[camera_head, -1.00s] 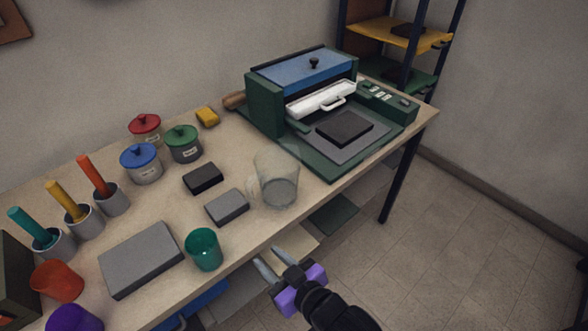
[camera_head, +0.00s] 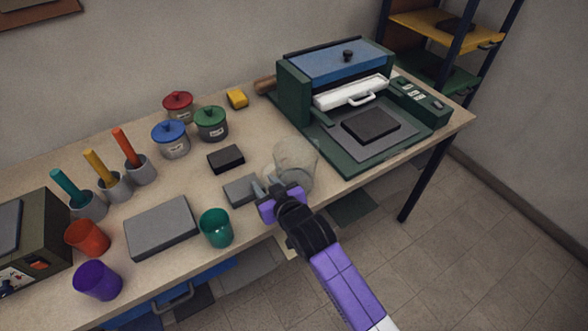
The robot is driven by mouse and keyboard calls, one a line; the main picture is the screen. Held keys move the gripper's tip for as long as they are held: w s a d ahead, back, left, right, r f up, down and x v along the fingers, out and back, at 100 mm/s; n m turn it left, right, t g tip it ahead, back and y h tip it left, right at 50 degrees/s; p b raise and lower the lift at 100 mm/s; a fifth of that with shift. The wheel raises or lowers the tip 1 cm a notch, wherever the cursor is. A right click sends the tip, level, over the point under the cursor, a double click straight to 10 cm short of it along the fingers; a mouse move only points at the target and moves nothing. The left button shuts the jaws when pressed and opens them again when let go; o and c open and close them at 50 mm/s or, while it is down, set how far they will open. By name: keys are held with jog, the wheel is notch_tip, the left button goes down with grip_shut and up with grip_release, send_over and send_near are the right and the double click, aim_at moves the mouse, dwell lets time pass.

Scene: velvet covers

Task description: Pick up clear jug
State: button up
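The clear jug (camera_head: 299,160) stands upright on the workbench, left of the green press. Its handle side faces left, toward my gripper. My gripper (camera_head: 266,184) is at the jug's lower left, by the handle. Its two grey fingers look apart, one on either side of a small gap. The purple gripper body hides part of the jug's lower left side. I cannot tell whether the fingers touch the handle.
A grey block (camera_head: 240,190) lies just left of my fingers, and a green cup (camera_head: 216,228) stands at the lower left. A black block (camera_head: 226,158) lies behind. The green press (camera_head: 345,165) stands close on the right. Lidded jars (camera_head: 211,124) stand farther back.

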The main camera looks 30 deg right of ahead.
jog(key=shift+x, duration=1.15)
grip_shut()
jog(key=shift+r, duration=0.1)
dwell(0.4)
